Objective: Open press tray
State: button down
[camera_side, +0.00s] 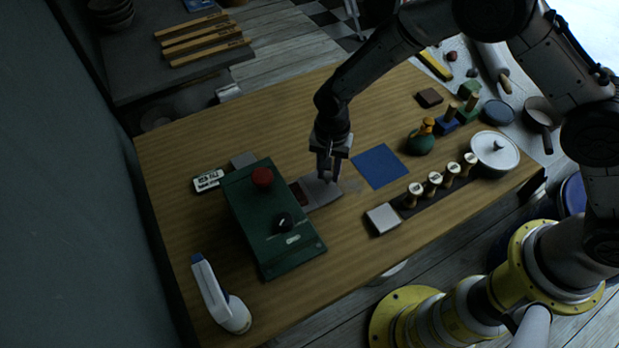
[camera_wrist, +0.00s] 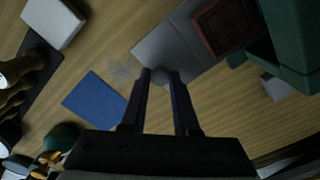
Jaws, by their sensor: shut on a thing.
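The green press (camera_side: 270,220) stands on the left half of the wooden table, with a red button and a black knob on top. Its grey tray (camera_side: 318,192) sticks out from the press's right side, and a dark red square recess (camera_wrist: 225,26) shows near the press. In the wrist view the tray (camera_wrist: 165,47) ends in a small round grey knob (camera_wrist: 160,76). My gripper (camera_side: 328,178) is at the tray's outer end, pointing down. In the wrist view its fingers (camera_wrist: 160,75) are closed around the knob. The tray's inner part is hidden under the press.
A blue mat (camera_side: 380,166) lies right of the tray. Bare table lies behind the tray.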

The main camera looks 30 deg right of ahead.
jog(key=d, duration=0.6)
jog(key=shift+d, duration=0.25)
jog(key=c, duration=0.7)
grip_release()
jog(key=shift+o, duration=0.2)
notch_tip(320, 180, up, 14)
